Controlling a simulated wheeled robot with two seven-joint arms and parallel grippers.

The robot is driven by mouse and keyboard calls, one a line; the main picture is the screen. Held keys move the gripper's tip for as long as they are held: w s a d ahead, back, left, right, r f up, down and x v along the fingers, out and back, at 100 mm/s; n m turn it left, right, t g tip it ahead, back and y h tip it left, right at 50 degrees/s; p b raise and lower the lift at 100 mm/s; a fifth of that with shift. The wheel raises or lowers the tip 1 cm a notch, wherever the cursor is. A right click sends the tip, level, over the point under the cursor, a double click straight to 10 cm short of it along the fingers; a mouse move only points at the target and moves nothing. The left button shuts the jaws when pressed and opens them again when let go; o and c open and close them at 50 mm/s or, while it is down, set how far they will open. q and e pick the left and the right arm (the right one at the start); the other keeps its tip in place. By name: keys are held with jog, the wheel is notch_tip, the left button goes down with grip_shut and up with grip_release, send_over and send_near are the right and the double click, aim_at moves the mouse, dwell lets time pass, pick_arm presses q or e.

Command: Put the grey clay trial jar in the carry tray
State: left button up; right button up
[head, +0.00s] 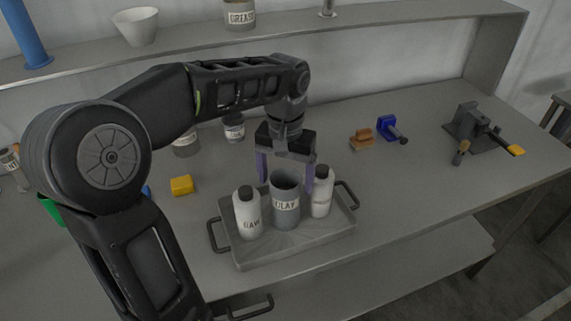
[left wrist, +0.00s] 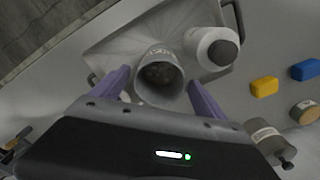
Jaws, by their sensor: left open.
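The grey clay trial jar (head: 286,212), open-topped with a CLAY label, stands upright in the grey carry tray (head: 300,251) between two white bottles. My left gripper (head: 286,175) is open above the jar, its purple fingers on either side of the rim. In the left wrist view the jar (left wrist: 160,82) shows its round mouth with dark contents, between the spread fingers (left wrist: 158,92). The carry tray (left wrist: 115,43) lies beneath it. I cannot tell whether a finger touches the jar. My right gripper is not in view.
White bottles stand in the tray left (head: 247,214) and right (head: 322,193) of the jar. A yellow block (head: 182,185), an orange-brown piece (head: 362,140), a blue tool (head: 389,129) and a dark vise-like fixture (head: 474,127) stand on the bench.

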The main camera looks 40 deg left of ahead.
pick_arm(q)
jog(key=shift+r, duration=2.25)
